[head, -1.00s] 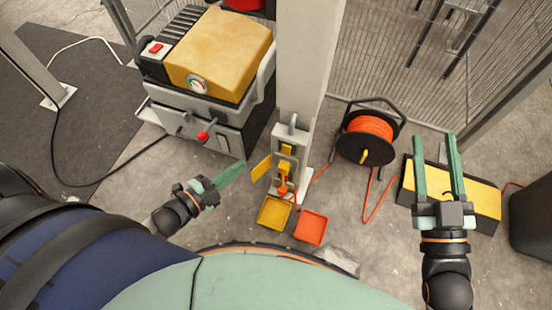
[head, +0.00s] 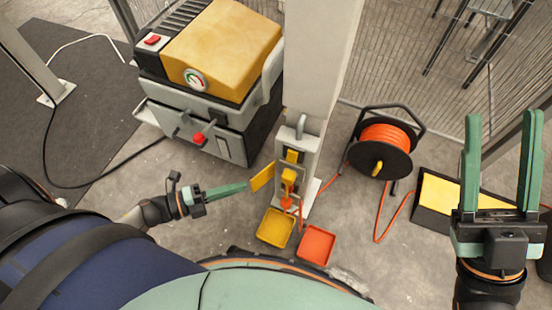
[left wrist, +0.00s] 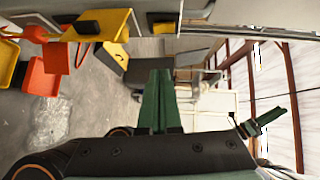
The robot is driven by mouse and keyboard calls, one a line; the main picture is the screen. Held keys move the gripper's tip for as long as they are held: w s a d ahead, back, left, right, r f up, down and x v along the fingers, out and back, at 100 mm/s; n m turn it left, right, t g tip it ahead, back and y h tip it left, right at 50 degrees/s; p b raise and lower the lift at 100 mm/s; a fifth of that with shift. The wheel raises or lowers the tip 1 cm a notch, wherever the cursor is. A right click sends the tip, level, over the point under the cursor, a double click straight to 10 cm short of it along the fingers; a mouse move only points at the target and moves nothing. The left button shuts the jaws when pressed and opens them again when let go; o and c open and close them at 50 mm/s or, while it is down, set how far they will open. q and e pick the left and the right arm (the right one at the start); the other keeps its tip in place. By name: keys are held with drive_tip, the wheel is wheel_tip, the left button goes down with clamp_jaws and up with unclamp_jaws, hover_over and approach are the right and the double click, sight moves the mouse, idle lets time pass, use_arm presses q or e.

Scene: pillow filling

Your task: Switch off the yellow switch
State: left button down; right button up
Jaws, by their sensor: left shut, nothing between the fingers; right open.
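A grey switch box (head: 282,138) is fixed to the post. It has yellow parts inside: an upper one (head: 292,156) and a lower one (head: 289,175); which is the switch I cannot tell for sure. A yellow flap (head: 262,177) sticks out to the box's left. My left gripper (head: 244,186) is shut and empty, its fingertips close to the flap's left edge; contact is unclear. In the left wrist view the shut fingers (left wrist: 160,75) point at open space, with a yellow plate bearing a black block (left wrist: 100,24) at upper left. My right gripper (head: 502,116) is open and empty.
A yellow tray (head: 262,237) and an orange tray (head: 316,245) are below the box. An orange cable reel (head: 385,137) stands right of the post (head: 320,60). A yellow-topped machine (head: 225,45) stands behind my left gripper. Bare floor lies between.

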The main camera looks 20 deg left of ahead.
use_arm(q)
drive_tip(key=b, duration=0.2)
approach(294, 162)
drive_tip(key=d, duration=0.4)
drive_tip(key=shift+w+d+f+b, duration=0.1)
drive_tip(key=shift+w+f+b, duration=0.1)
drive_tip(key=shift+w, duration=0.8)
drive_tip(key=shift+w+f+b, duration=0.15)
drive_tip(key=shift+w+b, duration=0.05)
drive_tip(key=shift+w, duration=0.8)
use_arm(e)
wheel_tip(294, 162, down, 3)
drive_tip(key=shift+w+a+r+m, duration=0.1)
drive_tip(key=shift+m, duration=0.2)
